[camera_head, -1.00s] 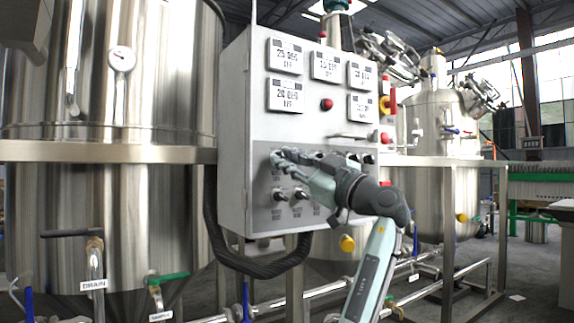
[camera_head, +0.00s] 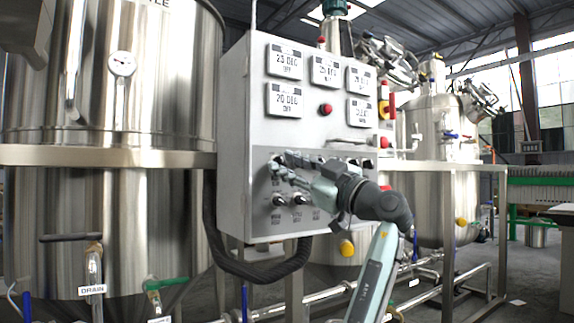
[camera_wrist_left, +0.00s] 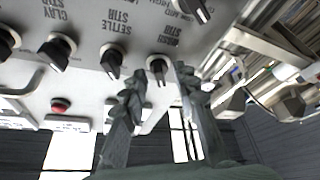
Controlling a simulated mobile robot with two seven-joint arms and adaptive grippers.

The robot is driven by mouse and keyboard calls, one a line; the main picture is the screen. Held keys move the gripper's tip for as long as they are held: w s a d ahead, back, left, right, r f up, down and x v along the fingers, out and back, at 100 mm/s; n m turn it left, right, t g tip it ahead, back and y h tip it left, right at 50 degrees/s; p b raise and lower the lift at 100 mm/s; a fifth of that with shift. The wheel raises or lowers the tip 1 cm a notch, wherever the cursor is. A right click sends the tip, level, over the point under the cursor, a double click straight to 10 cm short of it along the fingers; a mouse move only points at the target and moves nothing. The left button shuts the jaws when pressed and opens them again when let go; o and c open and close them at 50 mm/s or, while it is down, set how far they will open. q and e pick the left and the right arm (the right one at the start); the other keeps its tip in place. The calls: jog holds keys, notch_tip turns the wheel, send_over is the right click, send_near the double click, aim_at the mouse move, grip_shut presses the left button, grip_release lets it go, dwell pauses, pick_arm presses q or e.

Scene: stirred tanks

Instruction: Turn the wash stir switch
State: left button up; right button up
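The wash stir switch (camera_wrist_left: 158,68) is a dark knob on the grey panel. In the left wrist view it sits between the two fingers of my left gripper (camera_wrist_left: 158,78), below its upside-down label. The fingers are open around the knob, one on each side; contact is not clear. In the head view my left gripper (camera_head: 280,168) reaches the left end of the panel's upper switch row, and its fingers hide the switch there. The control panel (camera_head: 235,150) is a light grey box with several displays. My right gripper is not in view.
The settle stir switch (camera_wrist_left: 112,60) and clay stir switch (camera_wrist_left: 57,50) are beside it. Lower knobs (camera_head: 279,201) sit just under my fingers. A red button (camera_head: 325,109) is above. A big steel tank (camera_head: 110,220) stands left, a smaller tank (camera_head: 440,200) right.

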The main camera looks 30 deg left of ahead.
pick_arm(q)
jog(key=v, duration=1.1)
jog(key=shift+d+f, duration=0.2)
jog(key=shift+d, duration=0.1)
